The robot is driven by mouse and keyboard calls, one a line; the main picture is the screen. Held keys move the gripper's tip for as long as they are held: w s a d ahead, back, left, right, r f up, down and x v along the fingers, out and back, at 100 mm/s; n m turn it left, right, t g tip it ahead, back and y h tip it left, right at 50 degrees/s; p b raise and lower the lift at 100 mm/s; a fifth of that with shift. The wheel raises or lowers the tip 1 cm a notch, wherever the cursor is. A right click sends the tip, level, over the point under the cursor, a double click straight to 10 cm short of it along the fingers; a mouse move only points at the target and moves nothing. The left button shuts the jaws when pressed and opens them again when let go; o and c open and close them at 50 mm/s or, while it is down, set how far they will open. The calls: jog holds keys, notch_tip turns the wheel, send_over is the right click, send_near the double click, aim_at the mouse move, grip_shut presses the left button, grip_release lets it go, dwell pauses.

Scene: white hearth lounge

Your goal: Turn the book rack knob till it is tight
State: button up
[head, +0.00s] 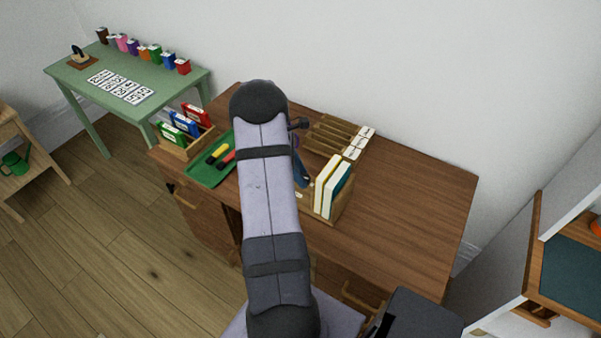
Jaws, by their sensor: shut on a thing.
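The wooden book rack (343,207) stands near the front of the brown desk, holding a few upright books (331,187) with pale and teal covers. Its left end is partly hidden behind my raised arm. I cannot make out its knob. My arm rises from the bottom of the head view across the desk, and its upper end hides what lies behind it. A narrow dark-blue shape shows between the arm and the rack; I cannot tell what it is. My gripper's fingertips are hidden, so their contact with the knob does not show.
On the brown desk (415,200), a slotted wooden tray (333,133) with white cards lies behind the rack. A green tray (209,172) and a box of coloured books (186,143) are left of my arm. The desk's right side is clear.

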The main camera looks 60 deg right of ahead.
jog(key=m+y, duration=0.1)
jog(key=m, duration=0.3)
jog(key=shift+d+m+g+y, duration=0.2)
jog(key=shift+m+g+y, duration=0.1)
jog(key=shift+y, duration=0.1)
jog(key=m, duration=0.2)
jog(key=m+y+b, duration=0.1)
jog(key=m, duration=0.1)
jog(key=shift+d+f+m+y, duration=0.1)
jog(key=shift+d+m+y, duration=0.1)
jog(key=shift+m+y, duration=0.1)
jog(key=m+y, duration=0.1)
jog(key=m, duration=0.1)
jog(key=m+t+y, duration=0.1)
jog(key=m, duration=0.2)
jog(key=shift+s+d+b, duration=0.1)
jog(key=shift+d+b, duration=0.1)
jog(key=shift+b, duration=0.15)
jog(key=m+t+y, duration=0.1)
jog(key=m, duration=0.3)
jog(key=shift+s+d+m, duration=0.1)
jog(key=shift+m, duration=0.2)
jog(key=o, duration=1)
jog(key=shift+o, duration=0.2)
